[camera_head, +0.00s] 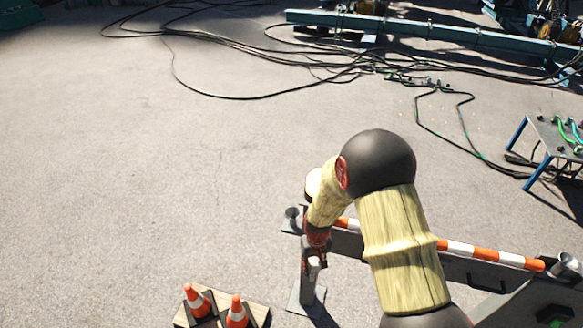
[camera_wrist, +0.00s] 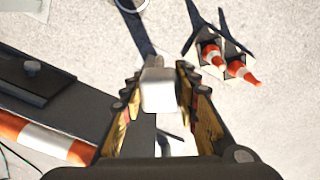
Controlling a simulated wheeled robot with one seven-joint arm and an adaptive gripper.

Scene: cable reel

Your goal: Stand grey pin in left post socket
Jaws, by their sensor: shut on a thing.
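My gripper (camera_head: 316,250) points down beside the left end of the barrier; its fingers (camera_wrist: 157,92) also show in the wrist view. They are shut on the grey pin (camera_wrist: 159,95), seen nearly end-on as a pale block. In the head view grey upright parts (camera_head: 307,272) show just below the fingers, above a flat plate (camera_head: 303,302); I cannot tell where pin ends and stand begins. A grey cup-like socket (camera_head: 292,214) stands on a small plate left of my gripper. Whether the pin's lower end touches anything is hidden.
An orange-and-white striped rail (camera_head: 483,252) runs right to another grey cup (camera_head: 566,263). Two traffic cones (camera_head: 236,313) stand on a board (camera_head: 258,312) at lower left. Black cables (camera_head: 250,97) lie far off. The ground at left is open.

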